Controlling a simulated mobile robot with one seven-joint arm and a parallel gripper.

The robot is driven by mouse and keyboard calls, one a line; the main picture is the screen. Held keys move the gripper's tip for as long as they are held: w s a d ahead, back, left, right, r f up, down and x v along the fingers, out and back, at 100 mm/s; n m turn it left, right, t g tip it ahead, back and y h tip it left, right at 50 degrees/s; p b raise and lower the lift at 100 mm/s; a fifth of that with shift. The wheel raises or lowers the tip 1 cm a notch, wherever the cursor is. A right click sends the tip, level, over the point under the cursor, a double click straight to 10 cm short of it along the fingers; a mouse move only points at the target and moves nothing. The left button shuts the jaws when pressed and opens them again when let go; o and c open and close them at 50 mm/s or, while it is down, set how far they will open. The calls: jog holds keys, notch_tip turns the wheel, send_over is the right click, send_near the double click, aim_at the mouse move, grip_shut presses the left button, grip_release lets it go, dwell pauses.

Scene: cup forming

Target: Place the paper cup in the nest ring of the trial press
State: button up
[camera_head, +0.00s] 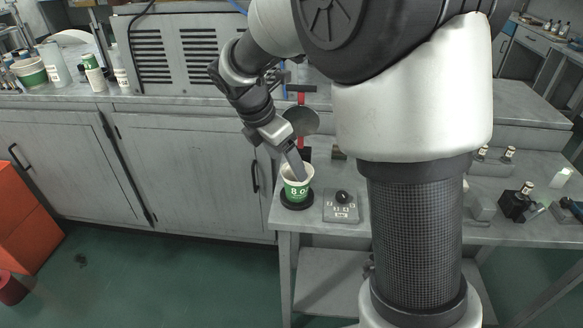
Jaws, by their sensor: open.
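The paper cup (297,188), white with a green band marked "80", stands upright at the front left of the grey bench. A black round base (297,204), which looks like the nest ring, shows directly under it. Whether the cup is fully seated in it I cannot tell. My gripper (299,174) is open at the cup's mouth, tilted down from the upper left. Its fingertips overlap the rim, and their exact contact with the cup wall is hidden. Behind stands what looks like the trial press, with a red upright (302,98) and a grey disc (301,121).
A grey control box (341,208) with a black knob sits right of the cup. The bench's front edge is close. A grey vented cabinet (180,52) stands on the left counter, with more cups and bottles. My arm hides the bench's middle.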

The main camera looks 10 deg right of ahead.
jog(key=s+d+r+m+t+y, duration=0.1)
jog(key=s+d+r+m+y, duration=0.15)
jog(key=s+r+m, duration=0.75)
jog(key=s+d+m+t+y, duration=0.1)
jog(key=s+m+t, duration=0.1)
jog(key=s+m, duration=1.1)
jog(key=shift+s+f+t, duration=0.15)
jog(key=shift+t, duration=0.15)
